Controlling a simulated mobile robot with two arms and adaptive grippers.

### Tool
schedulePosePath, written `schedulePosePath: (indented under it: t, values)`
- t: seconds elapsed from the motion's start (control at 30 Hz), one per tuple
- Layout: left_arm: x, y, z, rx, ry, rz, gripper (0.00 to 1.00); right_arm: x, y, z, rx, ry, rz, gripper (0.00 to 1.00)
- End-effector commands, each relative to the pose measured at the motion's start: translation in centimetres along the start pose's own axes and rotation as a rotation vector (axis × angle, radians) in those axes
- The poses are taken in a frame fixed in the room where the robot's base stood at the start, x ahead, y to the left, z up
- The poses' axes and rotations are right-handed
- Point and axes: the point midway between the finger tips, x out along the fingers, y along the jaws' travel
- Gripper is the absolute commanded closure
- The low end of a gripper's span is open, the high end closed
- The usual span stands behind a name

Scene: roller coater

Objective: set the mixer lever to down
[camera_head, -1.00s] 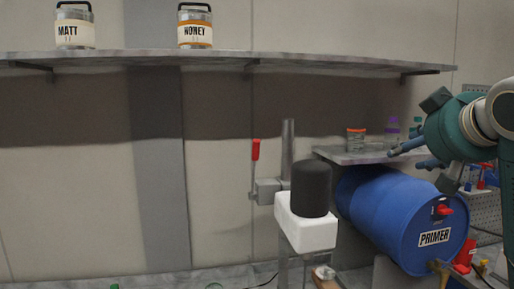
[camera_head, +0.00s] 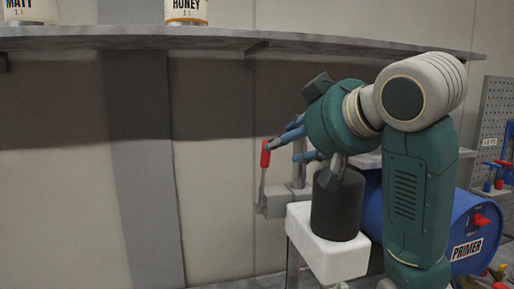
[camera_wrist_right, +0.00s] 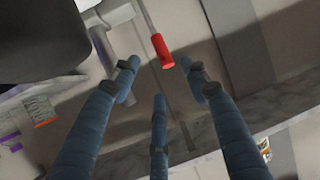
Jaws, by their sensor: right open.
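The mixer lever's red handle (camera_head: 265,153) points up on a thin rod above a grey box (camera_head: 288,201) by the wall. The mixer has a black cylinder (camera_head: 337,210) on a white block (camera_head: 332,254). My right gripper (camera_head: 289,145) is open, its blue fingers just right of the red handle and above the black cylinder. In the right wrist view the red handle (camera_wrist_right: 162,50) lies just beyond and between the spread fingertips (camera_wrist_right: 158,75); nothing is held, and contact cannot be told. My left gripper is not in view.
A long shelf (camera_head: 245,42) with labelled cans, including the HONEY can (camera_head: 186,12), runs above. The wall left of the lever is clear.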

Motion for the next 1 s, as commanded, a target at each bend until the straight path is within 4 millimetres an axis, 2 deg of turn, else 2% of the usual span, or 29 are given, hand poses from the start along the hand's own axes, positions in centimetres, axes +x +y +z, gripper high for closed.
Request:
schedulePosePath:
  t: [0.07,0.17,0.43,0.47,0.6,0.7,0.87,1.0]
  values:
    - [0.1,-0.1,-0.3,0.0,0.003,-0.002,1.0,0.1,-0.1,-0.1,0.001,0.003,-0.003,0.55]
    - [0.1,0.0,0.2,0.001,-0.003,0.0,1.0,0.5,-0.3,-0.2,0.001,0.007,-0.006,0.55]
    - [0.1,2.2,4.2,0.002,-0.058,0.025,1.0,2.9,-0.5,0.1,0.003,-0.002,-0.011,0.55]
    - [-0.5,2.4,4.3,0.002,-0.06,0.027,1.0,3.4,-0.2,-0.1,0.003,-0.007,-0.007,0.55]
    - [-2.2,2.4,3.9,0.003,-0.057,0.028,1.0,6.4,-0.1,-0.2,0.002,-0.008,-0.003,0.55]
    - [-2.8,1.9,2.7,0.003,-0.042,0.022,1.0,8.1,-0.1,-0.2,0.001,-0.006,-0.004,0.55]
    - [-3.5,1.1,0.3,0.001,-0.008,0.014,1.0,10.0,-0.1,-0.2,0.001,-0.003,-0.002,0.55]
    - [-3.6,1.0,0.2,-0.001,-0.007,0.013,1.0,10.7,-0.1,0.0,0.0,-0.002,-0.002,0.55]
